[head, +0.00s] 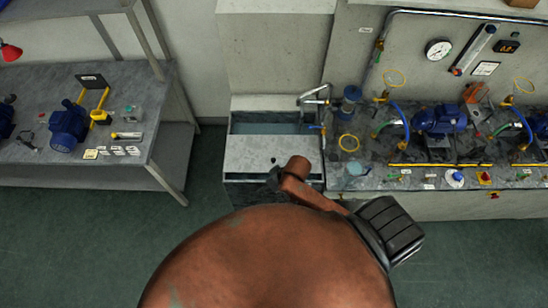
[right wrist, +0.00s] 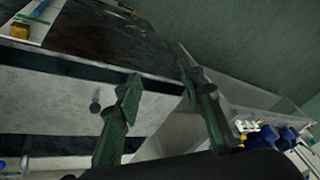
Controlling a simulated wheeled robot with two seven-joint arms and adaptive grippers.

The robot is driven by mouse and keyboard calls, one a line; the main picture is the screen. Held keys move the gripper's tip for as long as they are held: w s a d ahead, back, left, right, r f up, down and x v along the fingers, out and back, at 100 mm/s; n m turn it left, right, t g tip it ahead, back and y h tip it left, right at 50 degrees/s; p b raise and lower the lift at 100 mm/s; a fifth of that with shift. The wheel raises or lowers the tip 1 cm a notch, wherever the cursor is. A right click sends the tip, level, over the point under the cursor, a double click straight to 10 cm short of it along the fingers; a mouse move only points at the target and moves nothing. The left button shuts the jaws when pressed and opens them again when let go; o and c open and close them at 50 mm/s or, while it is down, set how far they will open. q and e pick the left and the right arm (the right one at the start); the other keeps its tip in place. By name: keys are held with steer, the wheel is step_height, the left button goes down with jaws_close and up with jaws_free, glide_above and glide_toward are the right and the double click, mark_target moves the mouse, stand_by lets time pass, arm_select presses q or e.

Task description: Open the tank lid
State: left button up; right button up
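The tank lid (head: 250,152) is a flat pale grey panel with a small dark knob (head: 274,160). It lies level on the tank (head: 227,132) in the middle of the head view. Dark water shows behind it, and a dark strip shows along its front. In the right wrist view the lid (right wrist: 50,100) and knob (right wrist: 95,103) are left of my right gripper (right wrist: 160,68). Its two green fingers are apart and empty, with the knob outside them. In the head view my right gripper (head: 275,178) is mostly hidden by my arm at the lid's front. My left gripper is not in view.
The pump bench (head: 365,180) with blue pumps (head: 440,120), hoses and gauges adjoins the tank on the right. A tap pipe (head: 313,93) stands at the tank's back right corner. A side table (head: 165,120) holding a blue pump (head: 68,127) stands left. Green floor separates them.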

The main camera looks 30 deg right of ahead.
steer(key=w+a+f+g, duration=0.1)
steer(key=w+a+f, duration=0.1)
steer(key=w, duration=0.1)
steer(key=m+g+h, duration=0.1)
steer(key=m+g, duration=0.1)
steer(key=m, duration=0.4)
glide_above(274, 159)
steer(key=d, duration=0.2)
steer(key=f, duration=0.1)
steer(key=x, duration=0.7)
steer(key=shift+s+a+f+p, duration=0.15)
steer(key=shift+s+a+p, duration=0.05)
steer(key=shift+p, duration=0.15)
steer(key=shift+c, duration=0.6)
jaws_close()
steer(key=shift+w+d, duration=0.1)
steer(key=shift+d, duration=0.05)
